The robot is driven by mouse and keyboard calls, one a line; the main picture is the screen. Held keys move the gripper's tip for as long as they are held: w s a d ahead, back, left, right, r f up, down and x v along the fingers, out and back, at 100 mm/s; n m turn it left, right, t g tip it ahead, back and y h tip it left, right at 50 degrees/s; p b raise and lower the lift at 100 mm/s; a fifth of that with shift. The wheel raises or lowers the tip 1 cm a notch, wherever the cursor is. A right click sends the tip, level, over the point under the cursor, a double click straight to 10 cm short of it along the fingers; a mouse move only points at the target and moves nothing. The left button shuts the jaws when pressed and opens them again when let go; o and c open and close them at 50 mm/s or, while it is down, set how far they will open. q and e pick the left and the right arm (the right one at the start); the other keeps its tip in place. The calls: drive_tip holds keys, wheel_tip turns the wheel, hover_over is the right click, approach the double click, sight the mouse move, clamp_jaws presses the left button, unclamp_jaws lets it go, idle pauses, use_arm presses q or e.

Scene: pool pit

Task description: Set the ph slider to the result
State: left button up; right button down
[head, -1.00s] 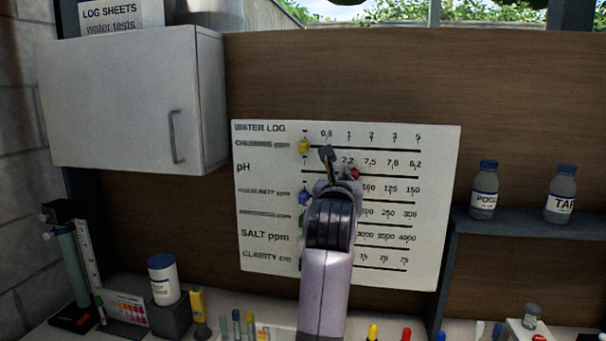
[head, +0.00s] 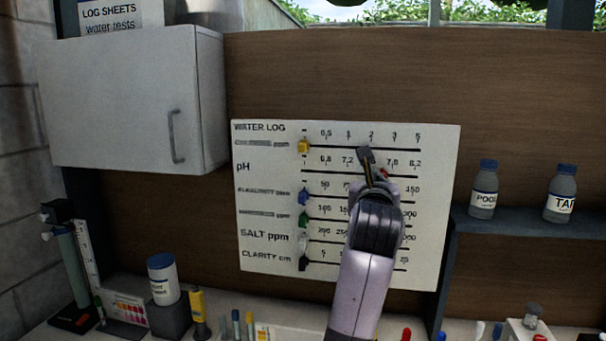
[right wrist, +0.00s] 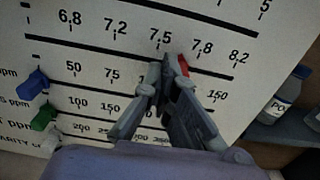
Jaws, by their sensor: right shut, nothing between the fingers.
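The WATER LOG board (head: 270,180) hangs on the brown wall, with labelled rows and a track for each. The red pH slider (right wrist: 185,66) sits on the pH track between the 7.5 and 7.8 marks. Only a bit of the red slider shows in the head view (head: 384,172), behind my fingers. My right gripper (head: 367,158) is shut with nothing in it. In the right wrist view its fingertips (right wrist: 166,70) are just left of the red slider; I cannot tell whether they touch it. My left gripper is not in view.
A yellow slider (head: 303,146), a blue slider (head: 304,196) and a green slider (head: 303,218) sit at the left ends of other rows. A grey cabinet (head: 125,100) is at left. Bottles (head: 484,190) stand on a shelf at right. Test gear crowds the counter below.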

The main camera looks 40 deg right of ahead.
drive_tip(key=v, duration=0.7)
drive_tip(key=shift+b, duration=0.4)
idle(0.6)
idle(0.5)
